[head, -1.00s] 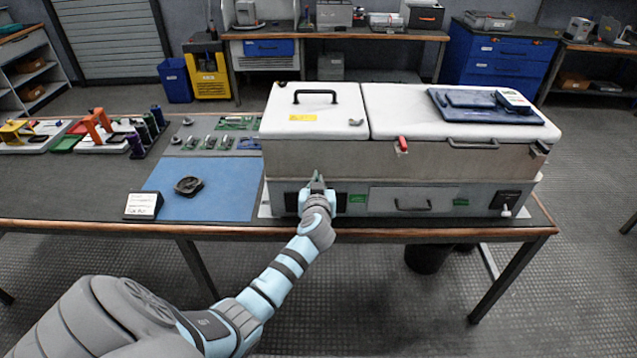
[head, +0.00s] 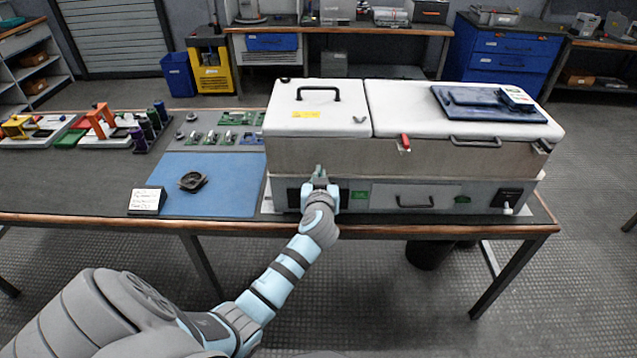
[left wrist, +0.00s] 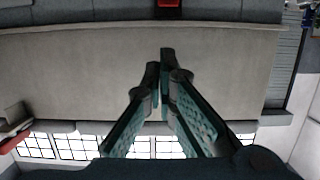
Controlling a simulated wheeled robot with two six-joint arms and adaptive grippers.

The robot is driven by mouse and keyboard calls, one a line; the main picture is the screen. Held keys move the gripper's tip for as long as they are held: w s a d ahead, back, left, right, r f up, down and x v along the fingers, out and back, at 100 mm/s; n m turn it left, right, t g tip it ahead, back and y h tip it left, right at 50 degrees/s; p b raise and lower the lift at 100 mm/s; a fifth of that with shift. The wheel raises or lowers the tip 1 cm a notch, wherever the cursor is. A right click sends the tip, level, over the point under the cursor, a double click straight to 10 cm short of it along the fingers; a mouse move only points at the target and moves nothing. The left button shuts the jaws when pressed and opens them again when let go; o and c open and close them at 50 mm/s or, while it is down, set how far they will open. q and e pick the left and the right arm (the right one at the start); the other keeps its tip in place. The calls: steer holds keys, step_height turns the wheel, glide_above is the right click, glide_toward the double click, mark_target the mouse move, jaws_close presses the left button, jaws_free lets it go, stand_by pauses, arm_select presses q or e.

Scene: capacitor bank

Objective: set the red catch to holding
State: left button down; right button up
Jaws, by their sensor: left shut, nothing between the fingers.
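The red catch (head: 405,141) sits on the upper front edge of the grey and white cabinet (head: 345,157), just below the right lid. In the left wrist view the red catch (left wrist: 168,3) shows at the top edge, partly cut off. My left gripper (head: 320,172) is in front of the cabinet's front face, below and to the left of the catch and apart from it. In the left wrist view its fingertips (left wrist: 166,62) are together with nothing between them, facing the plain grey panel. My right gripper is not in view.
Two white lids with black handles (head: 318,94) top the cabinet; a blue tray (head: 490,104) lies on the right lid. A drawer handle (head: 414,203) juts out low in front. A blue mat (head: 215,180) with a black part lies left on the table.

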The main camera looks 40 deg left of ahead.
arm_select(q)
steer(key=v, duration=0.8)
steer(key=shift+f, duration=0.15)
steer(key=w+d+f+m+h, duration=0.2)
steer(key=d+f+m+h, duration=0.25)
steer(key=f, duration=0.45)
steer(key=s+d+f+m+g+h, duration=0.1)
steer(key=s+d+f+m+g, duration=0.1)
steer(key=s+f, duration=0.75)
steer(key=s+d+f+m+g+h, duration=0.25)
steer(key=s+f, duration=0.25)
steer(key=f, duration=1)
steer(key=s+f+g, duration=0.3)
steer(key=s+f, duration=0.3)
steer(key=s, duration=0.9)
steer(key=s+f+n+g, duration=0.1)
steer(key=s+f+g, duration=0.2)
steer(key=s, duration=1.3)
step_height(320, 180, down, 3)
steer(key=shift+f, duration=0.1)
